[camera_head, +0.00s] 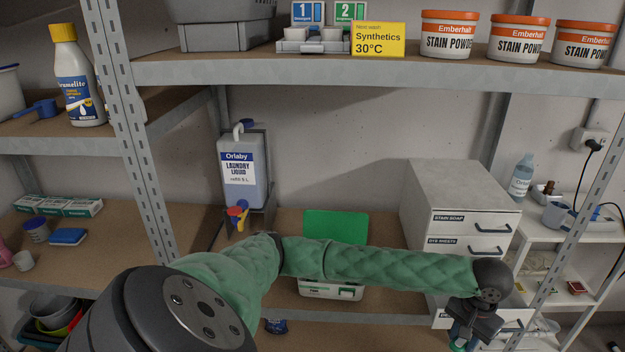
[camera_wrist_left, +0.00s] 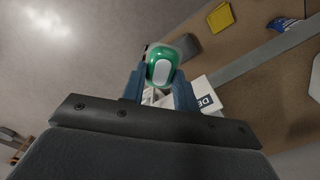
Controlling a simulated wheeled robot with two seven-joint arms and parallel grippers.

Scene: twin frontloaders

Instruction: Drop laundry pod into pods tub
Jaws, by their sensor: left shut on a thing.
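A green and white laundry pod (camera_wrist_left: 161,70) is held between the two blue-grey fingers of my left gripper (camera_wrist_left: 160,88) in the left wrist view. In the head view my left arm reaches across from the left, and its gripper (camera_head: 463,335) is low at the right, in front of the drawer unit, with a bit of green pod (camera_head: 458,346) showing. A white tub (camera_head: 330,291) with a raised green lid (camera_head: 336,227) stands on the middle shelf; it looks like the pods tub. My arm hides its middle and opening. My right gripper is not in view.
A white drawer unit (camera_head: 462,200) stands right of the tub. A laundry liquid jug (camera_head: 244,175) is left of it. Shelf posts (camera_head: 128,120) and the upper shelf edge (camera_head: 300,70) frame the bay. A white side table (camera_head: 560,238) is at the far right.

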